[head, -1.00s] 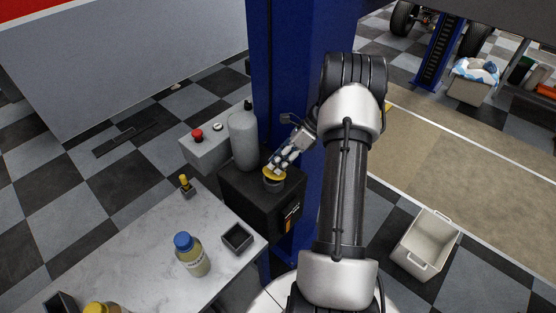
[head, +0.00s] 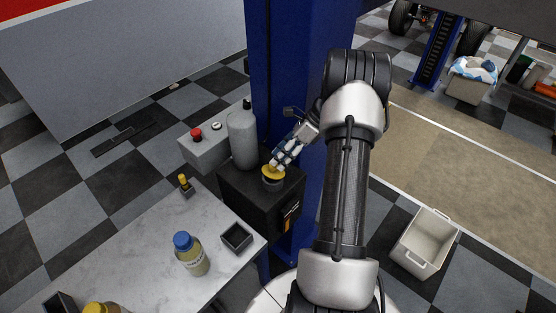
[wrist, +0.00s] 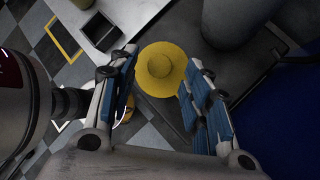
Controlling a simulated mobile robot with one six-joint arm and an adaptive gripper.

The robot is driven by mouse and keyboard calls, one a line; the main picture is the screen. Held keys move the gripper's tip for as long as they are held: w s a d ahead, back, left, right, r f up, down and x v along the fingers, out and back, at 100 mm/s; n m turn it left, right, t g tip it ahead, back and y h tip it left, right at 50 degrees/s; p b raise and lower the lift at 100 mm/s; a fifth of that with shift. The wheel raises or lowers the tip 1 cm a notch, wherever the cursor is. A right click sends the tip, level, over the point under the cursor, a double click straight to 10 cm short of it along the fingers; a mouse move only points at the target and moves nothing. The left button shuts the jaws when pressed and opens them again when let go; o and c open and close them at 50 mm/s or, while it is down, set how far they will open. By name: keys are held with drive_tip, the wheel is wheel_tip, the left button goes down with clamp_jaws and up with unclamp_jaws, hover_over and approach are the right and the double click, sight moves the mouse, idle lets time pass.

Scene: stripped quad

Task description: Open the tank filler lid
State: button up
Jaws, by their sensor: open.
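The tank filler lid (head: 273,171) is a round yellow cap on top of a black box-shaped tank (head: 250,203) beside the blue column. In the wrist view the yellow lid (wrist: 163,68) has a raised centre and lies just beyond and between the fingertips. My gripper (head: 279,164) reaches down to the lid from the upper right, its fingers at or very near the lid's edge. In the wrist view my gripper (wrist: 157,75) is open, with blue-padded fingers on either side of the lid. I cannot tell whether they touch it.
A grey cylinder (head: 242,139) stands close behind the lid. A control box with a red button (head: 196,134) is at the left. The marble-topped bench (head: 150,235) holds a blue-capped bottle (head: 190,254) and a small dark tray (head: 237,237). The blue column (head: 280,70) stands close behind.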

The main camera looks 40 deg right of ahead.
drive_tip(key=v, duration=1)
drive_tip(key=shift+c, duration=0.5)
